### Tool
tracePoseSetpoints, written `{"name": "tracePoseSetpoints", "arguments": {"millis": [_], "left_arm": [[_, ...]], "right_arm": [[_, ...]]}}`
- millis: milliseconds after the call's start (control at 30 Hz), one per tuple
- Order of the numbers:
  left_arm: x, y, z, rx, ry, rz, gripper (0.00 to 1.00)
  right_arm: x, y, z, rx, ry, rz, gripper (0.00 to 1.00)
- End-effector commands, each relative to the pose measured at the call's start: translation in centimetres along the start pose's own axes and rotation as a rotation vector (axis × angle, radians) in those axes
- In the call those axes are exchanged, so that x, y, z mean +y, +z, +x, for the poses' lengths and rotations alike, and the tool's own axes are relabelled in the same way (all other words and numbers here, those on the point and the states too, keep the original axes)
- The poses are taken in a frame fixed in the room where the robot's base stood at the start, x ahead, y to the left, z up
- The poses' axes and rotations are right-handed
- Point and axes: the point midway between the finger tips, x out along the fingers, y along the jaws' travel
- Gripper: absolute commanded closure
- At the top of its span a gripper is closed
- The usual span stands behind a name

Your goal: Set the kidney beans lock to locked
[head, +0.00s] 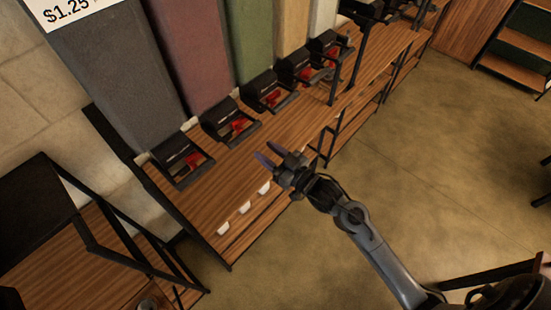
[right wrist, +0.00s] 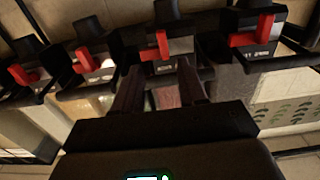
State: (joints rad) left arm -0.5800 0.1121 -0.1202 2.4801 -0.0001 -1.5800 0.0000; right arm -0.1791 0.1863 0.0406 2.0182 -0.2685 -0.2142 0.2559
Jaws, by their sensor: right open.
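A row of black dispensers with red levers stands on the wooden counter. In the head view they sit under a dark grey bin (head: 105,75), a maroon bin (head: 190,50), a green bin (head: 240,35) and others. Their labels are too small or blurred to read, so I cannot tell which holds kidney beans. My right gripper (head: 269,153) is open and empty, in front of the row and apart from the levers. In the right wrist view, a red lever (right wrist: 162,43) shows beyond and between the open fingers (right wrist: 159,68), with another red lever (right wrist: 262,32) to the right. My left gripper is not in view.
The wooden counter (head: 205,200) has a black frame and small white tags on its front edge. Black posts rise beside its far part. A lower wooden shelf unit (head: 85,265) stands at the left. The floor (head: 430,150) to the right is open.

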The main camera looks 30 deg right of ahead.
Motion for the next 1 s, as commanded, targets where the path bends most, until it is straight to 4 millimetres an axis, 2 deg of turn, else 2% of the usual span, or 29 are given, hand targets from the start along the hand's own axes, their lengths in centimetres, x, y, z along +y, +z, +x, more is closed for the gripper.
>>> {"name": "tracePoseSetpoints", "arguments": {"millis": [100, 233, 767, 900, 1000], "left_arm": [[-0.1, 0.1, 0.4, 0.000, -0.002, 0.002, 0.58], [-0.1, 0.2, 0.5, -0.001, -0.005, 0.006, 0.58], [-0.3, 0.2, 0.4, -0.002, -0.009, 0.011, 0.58], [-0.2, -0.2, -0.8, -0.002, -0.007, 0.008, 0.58], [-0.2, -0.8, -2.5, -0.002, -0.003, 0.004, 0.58]], "right_arm": [[0.1, 0.2, -1.5, -0.001, 0.001, -0.001, 0.58], [0.0, 0.1, -2.3, 0.000, 0.001, -0.001, 0.58], [0.0, 0.0, -2.6, -0.002, 0.000, 0.000, 0.58], [-0.4, 0.4, -3.5, -0.035, -0.001, 0.014, 0.58], [-2.1, 0.3, -5.0, -0.069, -0.016, 0.041, 0.58]]}}
